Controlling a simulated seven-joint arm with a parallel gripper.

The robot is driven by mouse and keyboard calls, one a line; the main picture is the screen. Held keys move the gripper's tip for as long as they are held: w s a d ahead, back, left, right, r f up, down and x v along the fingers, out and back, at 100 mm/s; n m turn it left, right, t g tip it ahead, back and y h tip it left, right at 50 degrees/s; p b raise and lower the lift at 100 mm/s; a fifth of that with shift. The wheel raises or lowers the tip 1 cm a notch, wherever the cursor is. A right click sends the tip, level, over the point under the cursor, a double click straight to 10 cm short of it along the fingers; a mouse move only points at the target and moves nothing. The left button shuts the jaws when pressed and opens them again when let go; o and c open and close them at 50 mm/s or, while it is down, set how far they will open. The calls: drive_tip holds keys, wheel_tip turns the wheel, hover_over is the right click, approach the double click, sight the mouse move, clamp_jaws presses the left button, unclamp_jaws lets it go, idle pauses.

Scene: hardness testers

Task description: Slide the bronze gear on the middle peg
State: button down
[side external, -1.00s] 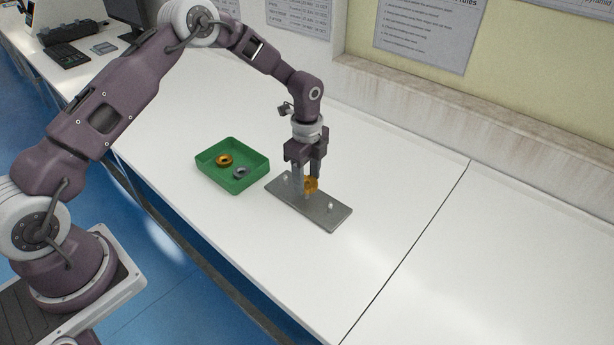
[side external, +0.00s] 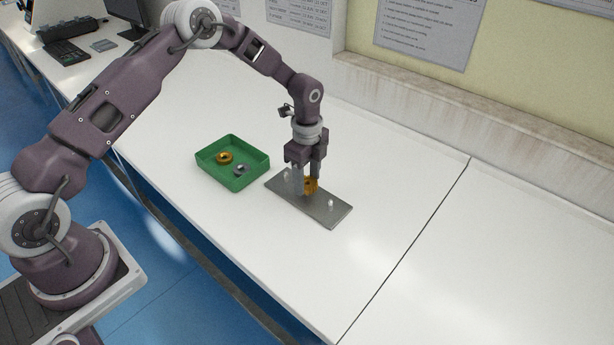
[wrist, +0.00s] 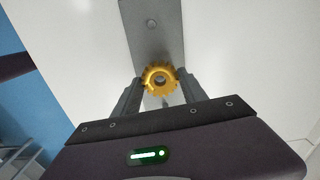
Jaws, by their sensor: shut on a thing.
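The golden-bronze gear (side external: 312,187) is between the fingers of my gripper (side external: 306,186), over the middle of the grey peg plate (side external: 320,212). In the wrist view the toothed gear (wrist: 149,82) sits between the two fingertips (wrist: 160,84), its hole facing the camera. My gripper is shut on it. The middle peg is hidden by the gear and fingers, and I cannot tell whether the gear is around it. One end peg (side external: 286,174) and the other end peg (side external: 331,204) stand bare.
A green tray (side external: 236,184) left of the plate holds an orange-gold gear (side external: 223,158) and a grey gear (side external: 240,171). The white bench is clear to the right. A wall ledge (side external: 420,118) runs along the back. A keyboard (side external: 67,53) lies far left.

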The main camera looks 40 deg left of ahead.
drive_tip(key=shift+f, duration=0.25)
drive_tip(key=shift+f, duration=0.45)
drive_tip(key=shift+f, duration=0.15)
idle(0.4)
drive_tip(key=shift+f, duration=0.35)
drive_tip(key=c, duration=0.6)
unclamp_jaws()
drive_tip(key=shift+o, duration=0.2)
